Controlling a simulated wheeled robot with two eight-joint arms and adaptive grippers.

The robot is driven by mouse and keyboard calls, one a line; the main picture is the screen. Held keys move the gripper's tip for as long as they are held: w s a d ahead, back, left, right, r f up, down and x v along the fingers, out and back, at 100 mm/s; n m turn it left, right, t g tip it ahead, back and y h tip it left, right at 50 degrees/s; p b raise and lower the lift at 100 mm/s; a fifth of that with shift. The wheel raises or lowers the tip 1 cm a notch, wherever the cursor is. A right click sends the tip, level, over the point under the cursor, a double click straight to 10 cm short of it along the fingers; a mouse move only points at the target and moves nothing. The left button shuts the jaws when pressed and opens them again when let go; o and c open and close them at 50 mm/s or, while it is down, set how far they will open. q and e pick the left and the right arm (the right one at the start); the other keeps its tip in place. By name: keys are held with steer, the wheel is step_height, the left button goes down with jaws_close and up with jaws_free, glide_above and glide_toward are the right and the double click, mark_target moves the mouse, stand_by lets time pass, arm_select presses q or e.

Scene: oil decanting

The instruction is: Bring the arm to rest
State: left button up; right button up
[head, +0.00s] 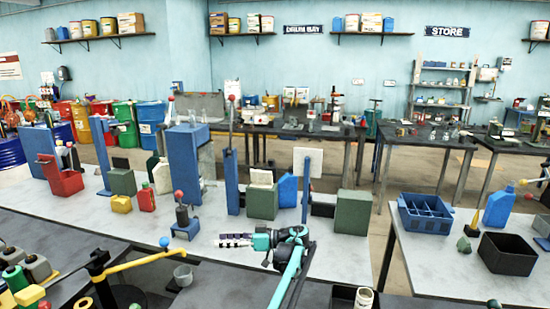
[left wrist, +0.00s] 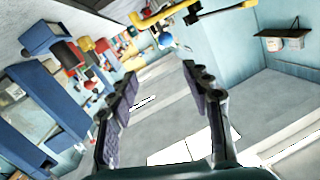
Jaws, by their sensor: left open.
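My left gripper (head: 222,240) shows in the head view above the grey table, at the end of my teal and black arm. Its dark, ridged fingers point left, and nothing shows between them. In the left wrist view the two fingers of the left gripper (left wrist: 160,76) stand well apart with an empty gap. A small blue stand with a red ball (head: 182,217) is on the table to the left of the fingers. My right gripper does not show in either view.
Green boxes (head: 352,213), a blue jug (head: 287,191) and a red bin (head: 62,178) stand behind on the grey table. A yellow-handled lever with a blue ball (head: 164,242) is left of the gripper. A blue divided crate (head: 425,216) and black bin (head: 507,254) are on the right table.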

arm_select(q)
steer(key=s+a+r+m+t+h, duration=0.1)
steer(key=s+a+r+m+h, duration=0.25)
steer(key=s, duration=0.35)
steer(key=s+a+r+m+t+h, duration=0.1)
steer(key=s+a+r+m+h, duration=0.3)
steer(key=s, duration=0.3)
steer(key=s+d+f+m+t+h, duration=0.1)
steer(key=s+d+f+m+h, duration=0.1)
steer(key=s, duration=0.7)
steer(key=s+d+f+m+t+h, duration=0.1)
steer(key=s+d+f+m+h, duration=0.1)
steer(key=s+f+h, duration=0.2)
steer(key=s+d+f+m+t+h, duration=0.2)
steer(key=s+f, duration=0.6)
steer(key=s, duration=0.6)
steer(key=shift+s+d+h, duration=0.25)
steer(key=shift+d+h, duration=0.1)
steer(key=shift+h, duration=0.4)
steer(key=shift+m, duration=0.25)
